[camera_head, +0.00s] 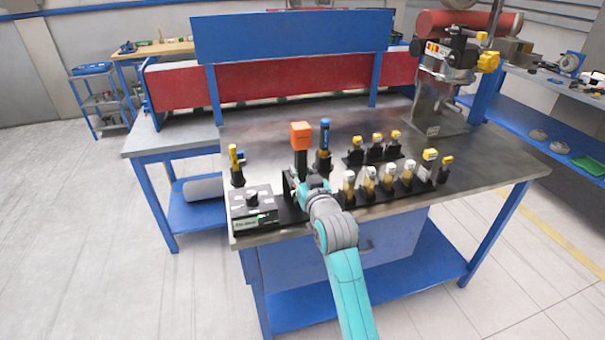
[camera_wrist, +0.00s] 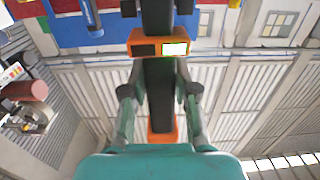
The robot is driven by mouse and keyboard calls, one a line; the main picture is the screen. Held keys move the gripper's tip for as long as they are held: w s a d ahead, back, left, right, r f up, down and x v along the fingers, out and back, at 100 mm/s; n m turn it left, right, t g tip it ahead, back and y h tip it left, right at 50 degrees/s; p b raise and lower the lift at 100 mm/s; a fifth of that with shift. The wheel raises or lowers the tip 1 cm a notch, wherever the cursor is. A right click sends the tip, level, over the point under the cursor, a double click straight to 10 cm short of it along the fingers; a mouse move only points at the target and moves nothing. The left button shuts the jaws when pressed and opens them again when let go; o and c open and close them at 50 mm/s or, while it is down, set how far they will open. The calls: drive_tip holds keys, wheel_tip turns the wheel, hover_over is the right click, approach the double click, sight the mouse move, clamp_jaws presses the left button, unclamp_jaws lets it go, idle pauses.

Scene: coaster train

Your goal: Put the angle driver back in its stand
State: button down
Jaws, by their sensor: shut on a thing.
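The angle driver, which I take to be the black tool with an orange block head (camera_head: 301,136), stands about upright above the front left of the workbench in the head view. In the wrist view its black body (camera_wrist: 160,80) runs between my fingers, with an orange part and a small lit display above them and an orange end below. My gripper (camera_wrist: 160,95) is shut on the black body. A black upright piece (camera_head: 288,184), possibly its stand, shows just left of my wrist. My arm hides the tool's lower end, so I cannot tell whether it touches a stand.
A black controller box (camera_head: 254,208) sits left of my gripper. A blue-topped tool (camera_head: 324,136) stands close right, and a yellow-topped tool (camera_head: 234,164) stands left. Several pale tools (camera_head: 368,180) stand in a row to the right. The steel benchtop (camera_head: 480,168) is clear farther right.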

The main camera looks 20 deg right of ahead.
drive_tip(key=shift+w+r, duration=0.2)
drive_tip(key=shift+w, duration=1.35)
idle(0.4)
drive_tip(key=shift+f, duration=0.8)
idle(1.3)
drive_tip(key=c, duration=0.8)
unclamp_jaws()
drive_tip(key=shift+f, duration=0.35)
drive_tip(key=s, duration=1.2)
drive_tip(key=s+f+g, duration=0.1)
drive_tip(key=s+f, duration=0.7)
drive_tip(key=s, duration=0.4)
drive_tip(key=s+f, duration=0.8)
drive_tip(key=s, duration=0.4)
drive_tip(key=s+r+g, duration=0.1)
drive_tip(key=s+g, duration=0.1)
drive_tip(key=s, duration=2.5)
drive_tip(key=shift+s+r, duration=0.35)
drive_tip(key=shift+r, duration=0.05)
